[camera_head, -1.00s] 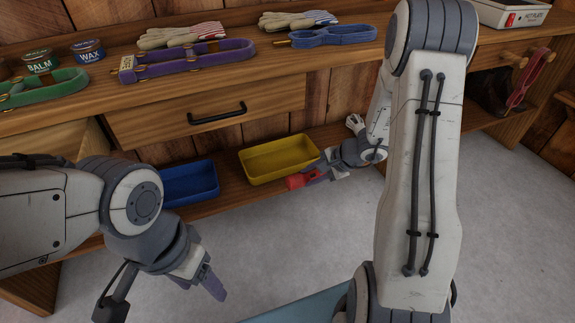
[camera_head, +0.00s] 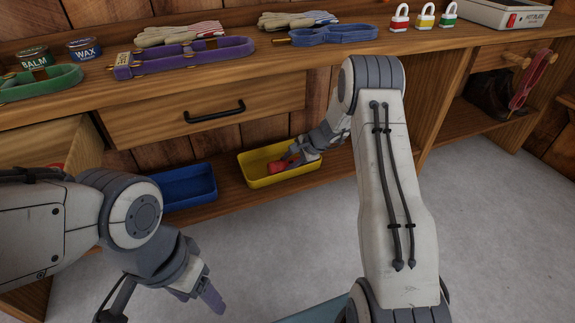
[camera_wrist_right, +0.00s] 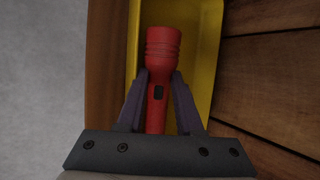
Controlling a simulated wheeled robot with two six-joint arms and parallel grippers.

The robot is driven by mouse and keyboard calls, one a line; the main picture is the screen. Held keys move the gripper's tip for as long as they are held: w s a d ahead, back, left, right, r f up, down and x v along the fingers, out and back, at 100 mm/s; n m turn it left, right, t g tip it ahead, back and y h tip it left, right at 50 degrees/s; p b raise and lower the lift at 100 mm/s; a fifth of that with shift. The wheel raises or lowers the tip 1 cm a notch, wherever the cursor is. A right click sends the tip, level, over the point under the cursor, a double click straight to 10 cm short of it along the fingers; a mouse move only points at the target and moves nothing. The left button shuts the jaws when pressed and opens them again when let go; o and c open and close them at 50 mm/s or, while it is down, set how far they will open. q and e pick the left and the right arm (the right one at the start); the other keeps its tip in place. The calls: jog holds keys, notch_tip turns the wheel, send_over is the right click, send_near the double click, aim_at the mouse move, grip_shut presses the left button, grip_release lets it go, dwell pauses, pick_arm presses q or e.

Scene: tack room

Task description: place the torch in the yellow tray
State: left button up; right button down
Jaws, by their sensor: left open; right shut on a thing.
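The red torch (camera_wrist_right: 163,50) is between the fingers of my right gripper (camera_wrist_right: 160,85), which is shut on it. In the right wrist view the torch lies over the yellow tray (camera_wrist_right: 205,45), its head pointing away from the gripper. In the head view the red torch (camera_head: 277,167) shows within the outline of the yellow tray (camera_head: 256,183), at my right gripper (camera_head: 292,160). I cannot tell whether the torch touches the tray floor. My left gripper (camera_head: 205,293) is open and empty, low at the left, away from the tray.
A blue tray (camera_head: 190,187) stands left of the yellow one on the low wooden shelf (camera_head: 232,198). A drawer (camera_head: 200,110) is above. The bench top holds gloves (camera_head: 180,34), collars (camera_head: 185,57), tins (camera_head: 84,48) and padlocks (camera_head: 424,18). Grey floor is clear at the right.

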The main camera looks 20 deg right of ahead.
jog(key=shift+w+r+g, duration=0.25)
jog(key=shift+r+g, duration=0.05)
jog(key=shift+r, duration=0.25)
jog(key=shift+w+f+g, duration=0.1)
jog(key=shift+w+g, duration=0.15)
jog(key=shift+g, duration=0.25)
jog(key=shift+w+m+g+h+b, duration=0.25)
jog(key=shift+m+g+h+b, duration=0.05)
jog(key=shift+g, duration=0.3)
jog(key=shift+f+b, duration=0.7)
jog(key=shift+f, duration=0.15)
jog(key=shift+r, duration=0.1)
jog(key=c, duration=0.8)
grip_release()
jog(key=shift+s, duration=0.1)
jog(key=shift+c, duration=0.2)
